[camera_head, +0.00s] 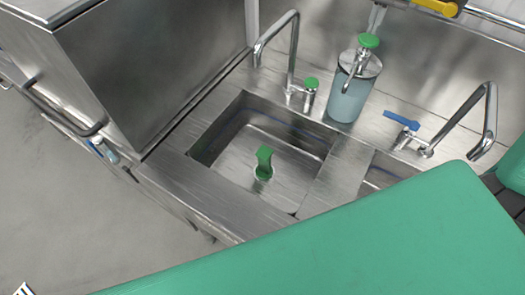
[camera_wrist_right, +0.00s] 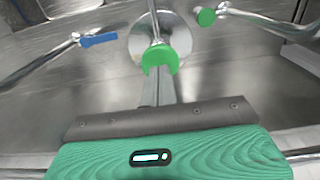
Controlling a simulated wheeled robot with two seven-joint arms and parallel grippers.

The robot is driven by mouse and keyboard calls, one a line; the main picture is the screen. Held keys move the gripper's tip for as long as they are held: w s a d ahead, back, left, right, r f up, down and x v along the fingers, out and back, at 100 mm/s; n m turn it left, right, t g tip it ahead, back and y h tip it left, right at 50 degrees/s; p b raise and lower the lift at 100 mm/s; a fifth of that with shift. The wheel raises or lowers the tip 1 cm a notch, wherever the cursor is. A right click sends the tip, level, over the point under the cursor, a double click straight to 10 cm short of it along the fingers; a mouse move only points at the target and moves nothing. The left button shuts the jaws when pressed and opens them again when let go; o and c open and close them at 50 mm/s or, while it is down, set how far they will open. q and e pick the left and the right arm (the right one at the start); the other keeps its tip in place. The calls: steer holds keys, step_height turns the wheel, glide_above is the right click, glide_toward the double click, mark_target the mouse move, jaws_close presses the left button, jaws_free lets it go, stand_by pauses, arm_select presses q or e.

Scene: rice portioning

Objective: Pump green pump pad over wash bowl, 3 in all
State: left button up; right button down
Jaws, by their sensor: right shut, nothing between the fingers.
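The green pump pad (camera_head: 368,40) tops a blue-grey container (camera_head: 347,100) with a metal lid, behind the wash bowl (camera_head: 215,140). Its metal spout points down toward the front. My right gripper (camera_head: 377,18) comes down from the top edge, fingers shut and empty, just above the pad. In the right wrist view the pad (camera_wrist_right: 160,57) is a green crescent, partly hidden behind the shut fingers (camera_wrist_right: 158,92). I cannot tell whether they touch it. A green upright piece (camera_head: 264,158) stands in the bowl's drain. My left gripper is not in view.
A bent tap with a green knob (camera_head: 312,83) stands left of the container. A tap with a blue lever (camera_head: 401,119) stands to its right. A yellow handle (camera_head: 436,7) is on the back wall pipe. My green arm covers the lower right.

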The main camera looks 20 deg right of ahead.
mark_target(370, 39)
steer(key=shift+f, duration=0.2)
stand_by(0.4)
steer(key=shift+f+b, duration=1.75)
steer(key=shift+f, duration=0.1)
steer(key=shift+r, duration=0.2)
steer(key=shift+r+p, duration=0.9)
steer(key=shift+r, duration=0.95)
step_height(370, 39, up, 6)
steer(key=p, duration=0.3)
